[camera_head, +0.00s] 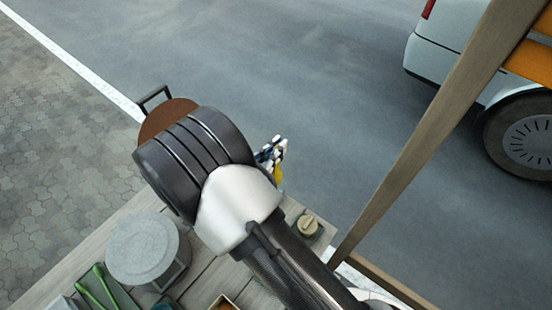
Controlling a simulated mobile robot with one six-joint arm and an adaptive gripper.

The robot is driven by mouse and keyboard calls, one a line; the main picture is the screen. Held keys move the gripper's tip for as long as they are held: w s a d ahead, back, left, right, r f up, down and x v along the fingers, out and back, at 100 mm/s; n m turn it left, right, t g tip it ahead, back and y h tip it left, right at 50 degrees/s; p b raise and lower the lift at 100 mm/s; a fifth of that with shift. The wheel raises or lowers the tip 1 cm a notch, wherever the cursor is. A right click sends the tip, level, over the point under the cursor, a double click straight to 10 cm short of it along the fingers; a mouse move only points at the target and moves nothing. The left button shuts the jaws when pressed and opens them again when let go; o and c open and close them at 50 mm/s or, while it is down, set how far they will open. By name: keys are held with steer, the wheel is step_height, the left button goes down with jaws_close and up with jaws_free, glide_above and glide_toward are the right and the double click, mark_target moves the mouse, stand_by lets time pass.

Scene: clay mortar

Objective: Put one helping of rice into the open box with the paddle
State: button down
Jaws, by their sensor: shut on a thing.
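My own arm crosses the middle of the view and its thick dark joint covers much of the worktop. I cannot make out the paddle or the rice. A small part of a light-rimmed container (222,303) shows at the bottom edge, cut off; I cannot tell whether it is the open box. A round brown surface (168,114) with a dark angular handle shows past the arm; its lower part is covered and I cannot tell what it holds.
The green utensils (97,290) lie at lower left. A wooden post (425,135) rises at right. Beyond are road and a van (455,62).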

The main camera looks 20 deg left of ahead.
step_height(320, 180, up, 10)
steer(key=shift+p, duration=1.05)
step_height(320, 180, up, 9)
steer(key=p, duration=0.6)
steer(key=shift+f, duration=0.2)
